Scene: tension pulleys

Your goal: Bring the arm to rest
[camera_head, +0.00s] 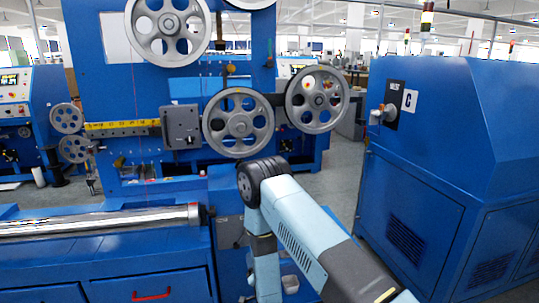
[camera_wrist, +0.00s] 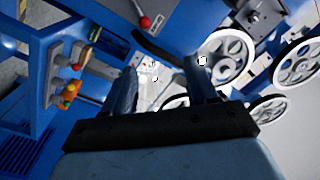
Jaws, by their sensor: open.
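My arm (camera_head: 310,225) rises from the bottom right of the head view to a dark joint, and a further light blue link drops from there to the bottom edge. My gripper is not visible in the head view. In the wrist view my gripper (camera_wrist: 160,68) is open, its two dark fingers apart with nothing held between them. Grey spoked pulleys show beyond the arm: one in the middle (camera_head: 238,122), one to its right (camera_head: 317,99) and a large one at upper left (camera_head: 167,30). Pulleys also show at the right of the wrist view (camera_wrist: 226,54).
A blue machine frame (camera_head: 90,60) carries the pulleys. A metal roller (camera_head: 100,222) lies on a blue bench at lower left. A big blue cabinet (camera_head: 440,150) stands at right. Grey floor (camera_head: 335,180) is open between frame and cabinet.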

